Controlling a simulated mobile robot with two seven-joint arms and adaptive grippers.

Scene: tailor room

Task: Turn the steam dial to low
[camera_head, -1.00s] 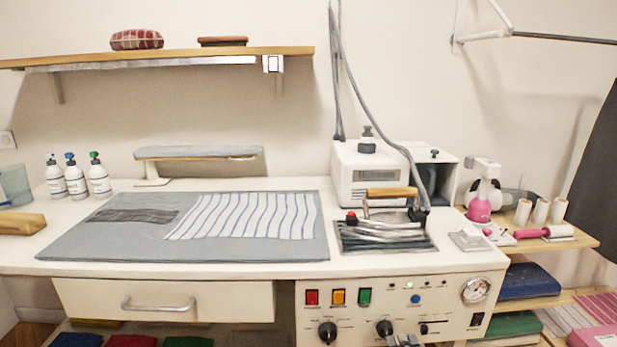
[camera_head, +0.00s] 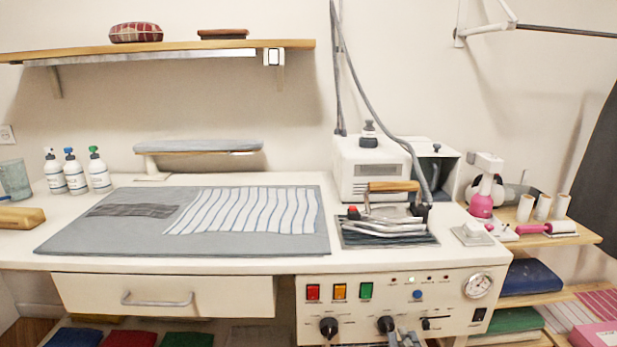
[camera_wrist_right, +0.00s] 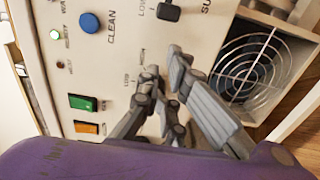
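My right gripper (camera_head: 402,340) is at the bottom edge, just below and right of the right dial. In the right wrist view its fingers (camera_wrist_right: 163,68) are apart in front of the panel, near a small LOW marking. The fingers hide most of the dial there; contact cannot be told. My left gripper is not in view.
The iron (camera_head: 390,215) rests on the table above. A closed drawer (camera_head: 165,297) is left of the panel.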

